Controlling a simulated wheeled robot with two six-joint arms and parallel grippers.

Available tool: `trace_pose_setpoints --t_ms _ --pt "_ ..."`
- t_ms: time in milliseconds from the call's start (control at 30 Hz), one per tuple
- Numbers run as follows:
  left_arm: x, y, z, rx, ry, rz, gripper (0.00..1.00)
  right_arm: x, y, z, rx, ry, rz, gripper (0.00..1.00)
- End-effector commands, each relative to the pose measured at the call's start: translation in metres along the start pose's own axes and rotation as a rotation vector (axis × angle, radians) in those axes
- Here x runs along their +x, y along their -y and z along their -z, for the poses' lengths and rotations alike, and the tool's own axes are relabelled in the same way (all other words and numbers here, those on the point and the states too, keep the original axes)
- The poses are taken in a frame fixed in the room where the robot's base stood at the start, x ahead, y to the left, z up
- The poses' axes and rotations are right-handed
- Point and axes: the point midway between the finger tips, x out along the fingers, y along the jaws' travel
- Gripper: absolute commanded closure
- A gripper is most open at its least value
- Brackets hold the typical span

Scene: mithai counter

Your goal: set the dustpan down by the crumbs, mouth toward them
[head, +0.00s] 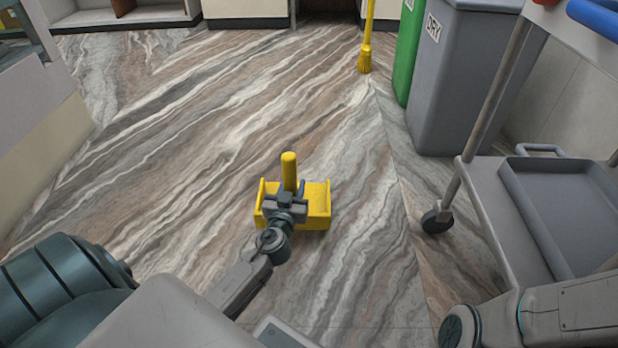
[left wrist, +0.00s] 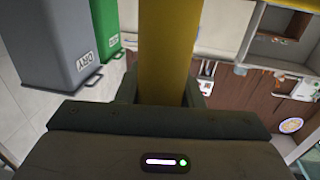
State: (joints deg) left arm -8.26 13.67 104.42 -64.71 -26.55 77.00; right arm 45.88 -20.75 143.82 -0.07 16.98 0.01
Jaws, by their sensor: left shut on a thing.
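The yellow dustpan (head: 316,208) is in the middle of the head view, with its handle (head: 289,165) rising above the pan. My left gripper (head: 288,190) is shut on the handle, and its arm covers part of the pan. In the left wrist view the yellow handle (left wrist: 167,50) fills the space between the jaws. I cannot tell whether the pan touches the floor or hangs just above it. I can make out no crumbs on the floor. My right arm shows at the lower right, but its gripper is out of view.
The streaked stone floor (head: 180,150) is clear around the pan. A grey cart (head: 480,190) with a tray stands at right. Behind it are a grey DRY bin (head: 445,90) and a green bin (head: 408,50). A yellow broom (head: 365,58) stands at the back. Counters line the far edge.

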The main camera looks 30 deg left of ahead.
Motion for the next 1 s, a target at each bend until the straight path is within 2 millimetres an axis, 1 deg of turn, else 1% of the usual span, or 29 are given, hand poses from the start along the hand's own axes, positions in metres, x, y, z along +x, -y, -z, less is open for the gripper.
trace_pose_setpoints --t_ms 33,200,300,400,500,700,733,800,900,1000 --pt "0.015 -0.003 -0.002 -0.002 -0.006 0.0 1.0 -0.005 -0.002 0.003 0.0 0.001 0.0 0.64" --pt "0.061 -0.009 -0.007 -0.001 -0.005 0.001 1.0 -0.017 -0.005 0.009 0.0 0.001 0.0 0.64" --pt "0.086 -0.012 -0.009 -0.001 -0.005 0.0 1.0 -0.023 -0.007 0.012 0.0 0.001 0.0 0.64" --pt "0.105 -0.015 -0.01 0.0 -0.004 0.0 1.0 -0.028 -0.008 0.015 0.0 0.001 0.0 0.64" --pt "0.116 -0.017 -0.011 0.0 -0.003 0.0 1.0 -0.03 -0.009 0.016 0.0 0.001 0.0 0.64" --pt "0.129 -0.019 -0.011 0.0 -0.003 0.0 1.0 -0.034 -0.01 0.018 0.0 0.001 0.0 0.64" --pt "0.131 -0.019 -0.015 0.0 -0.002 0.0 1.0 -0.037 -0.011 0.02 0.0 0.001 0.0 0.64" --pt "0.129 -0.019 -0.028 0.001 -0.001 -0.001 1.0 -0.045 -0.013 0.025 0.0 -0.001 -0.001 0.64" --pt "0.129 -0.019 -0.042 0.001 -0.001 -0.001 1.0 -0.056 -0.016 0.03 0.0 0.0 -0.001 0.64" --pt "0.129 -0.019 -0.048 0.001 -0.002 -0.001 1.0 -0.061 -0.018 0.032 -0.001 0.003 -0.001 0.64"
